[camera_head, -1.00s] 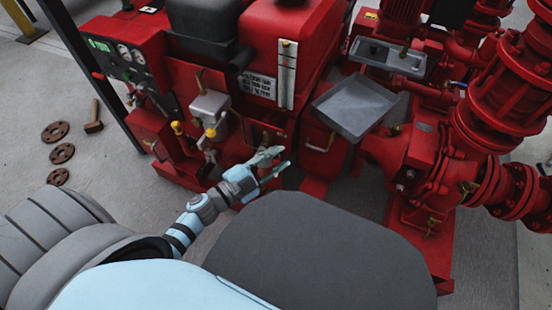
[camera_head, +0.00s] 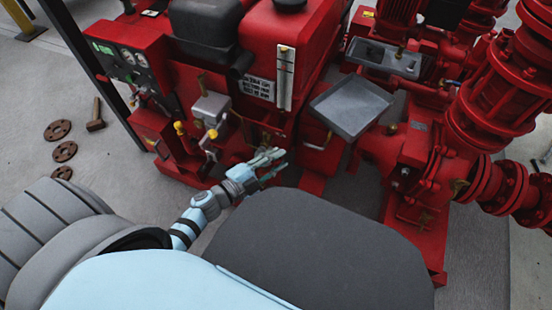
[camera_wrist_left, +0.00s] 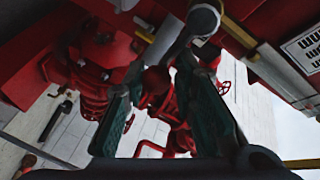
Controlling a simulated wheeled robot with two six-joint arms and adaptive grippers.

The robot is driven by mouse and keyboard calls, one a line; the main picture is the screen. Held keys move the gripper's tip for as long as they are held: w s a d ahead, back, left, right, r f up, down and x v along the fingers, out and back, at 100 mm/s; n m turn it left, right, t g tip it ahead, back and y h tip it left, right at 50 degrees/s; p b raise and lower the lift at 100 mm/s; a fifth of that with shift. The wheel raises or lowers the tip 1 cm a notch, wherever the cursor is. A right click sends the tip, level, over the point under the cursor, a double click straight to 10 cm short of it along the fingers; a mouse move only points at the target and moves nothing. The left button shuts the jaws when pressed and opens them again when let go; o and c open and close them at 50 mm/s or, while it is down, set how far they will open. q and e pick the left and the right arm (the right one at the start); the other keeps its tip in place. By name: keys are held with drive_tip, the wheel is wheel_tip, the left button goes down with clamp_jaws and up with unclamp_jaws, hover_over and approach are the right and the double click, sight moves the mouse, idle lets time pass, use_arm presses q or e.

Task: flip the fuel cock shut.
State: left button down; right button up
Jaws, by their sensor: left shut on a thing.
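My left gripper (camera_head: 280,161) is low at the front of the red engine set, below the white-striped gauge. In the left wrist view, the two green fingers of my left gripper (camera_wrist_left: 160,92) stand on either side of a dark red ball knob (camera_wrist_left: 156,80). The knob is at the end of a grey lever (camera_wrist_left: 182,38), which looks like the fuel cock's handle. The gripper is shut on this knob. In the head view the knob and lever are too small or hidden behind the fingers to make out. My right gripper is in neither view.
A grey tray (camera_head: 350,107) juts out to the right of the gripper. Yellow-knobbed levers (camera_head: 212,134) stand to its left. Large red flanged pipes (camera_head: 485,110) fill the right.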

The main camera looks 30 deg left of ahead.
use_arm(q)
drive_tip(key=c, duration=1.4)
unclamp_jaws()
drive_tip(key=shift+s+f, duration=0.1)
drive_tip(key=shift+f, duration=0.35)
drive_tip(key=shift+a, duration=0.1)
drive_tip(key=shift+r, duration=0.15)
drive_tip(key=v, duration=1.1)
drive_tip(key=shift+s+a+r, duration=0.1)
drive_tip(key=shift+s+r, duration=0.05)
drive_tip(key=shift+s, duration=0.25)
